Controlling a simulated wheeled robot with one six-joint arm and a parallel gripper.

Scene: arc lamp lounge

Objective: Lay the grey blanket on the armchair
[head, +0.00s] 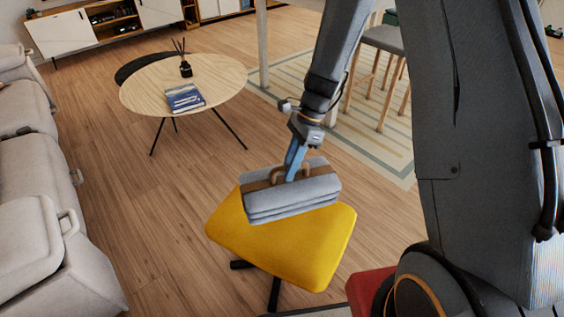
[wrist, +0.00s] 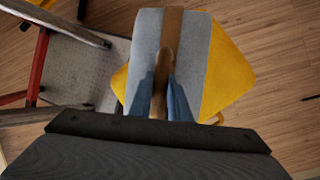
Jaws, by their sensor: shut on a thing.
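The grey blanket (head: 292,203) is folded into a thick stack with a brown strap and a handle on top. My gripper (head: 292,176) points down and is shut on the strap's handle. In the wrist view the blanket (wrist: 198,52) lies below my fingers (wrist: 163,98), with the handle (wrist: 165,62) between them. The blanket is over the yellow seat (head: 310,252), toward its far side; I cannot tell whether it rests there or hangs just above. Pale grey upholstered seating (head: 30,180) stands along the left; I cannot tell which seat is the armchair.
A round wooden table (head: 215,75) with a blue book (head: 185,98) and a dark diffuser bottle (head: 185,68) stands at the back left. A bar stool (head: 385,40) stands on a striped rug (head: 390,135) at the back right. Wooden floor between the seating and table is clear.

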